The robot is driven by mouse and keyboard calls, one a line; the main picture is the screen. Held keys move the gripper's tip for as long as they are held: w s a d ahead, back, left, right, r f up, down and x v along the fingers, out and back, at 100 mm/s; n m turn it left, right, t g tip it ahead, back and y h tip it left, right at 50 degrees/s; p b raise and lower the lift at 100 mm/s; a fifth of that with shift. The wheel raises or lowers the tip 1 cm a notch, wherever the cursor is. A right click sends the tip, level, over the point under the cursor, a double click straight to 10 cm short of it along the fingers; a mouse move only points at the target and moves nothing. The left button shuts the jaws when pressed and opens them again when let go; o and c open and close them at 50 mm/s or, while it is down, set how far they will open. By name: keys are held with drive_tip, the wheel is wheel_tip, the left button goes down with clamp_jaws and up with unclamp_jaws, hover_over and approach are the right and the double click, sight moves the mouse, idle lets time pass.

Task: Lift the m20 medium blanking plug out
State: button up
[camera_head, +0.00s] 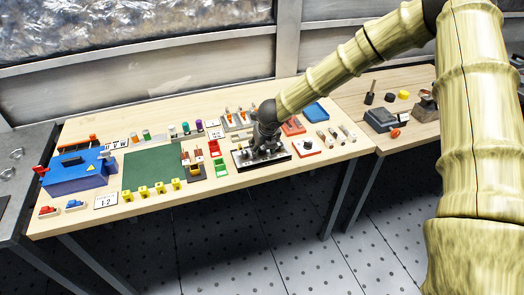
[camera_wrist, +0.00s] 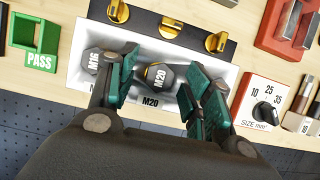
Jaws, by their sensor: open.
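The M20 blanking plug (camera_wrist: 160,76), a dark hexagonal head marked M20 with some yellow at its edge, sits in a white holder (camera_wrist: 148,46) in the wrist view. An M20 label is on the holder below it. My gripper (camera_wrist: 163,68) is open, with one teal finger on each side of the plug; I cannot tell whether they touch it. The M16 plug (camera_wrist: 94,59) is just left of the left finger. The right fingers cover the holder's right part. In the head view my gripper (camera_head: 267,140) is over the holder and hides the plug.
A dark panel with brass knobs (camera_wrist: 171,27) lies behind the holder. A size dial (camera_wrist: 265,108) is close on the right, and a green PASS frame (camera_wrist: 37,38) is on the left. A green mat (camera_head: 152,168) lies further left on the wooden table.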

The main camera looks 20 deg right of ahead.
sight(262, 149)
drive_tip(key=c, duration=0.9)
drive_tip(key=shift+r, duration=0.15)
wheel_tip(262, 149, up, 18)
drive_tip(key=b, duration=0.3)
drive_tip(key=shift+f, duration=0.2)
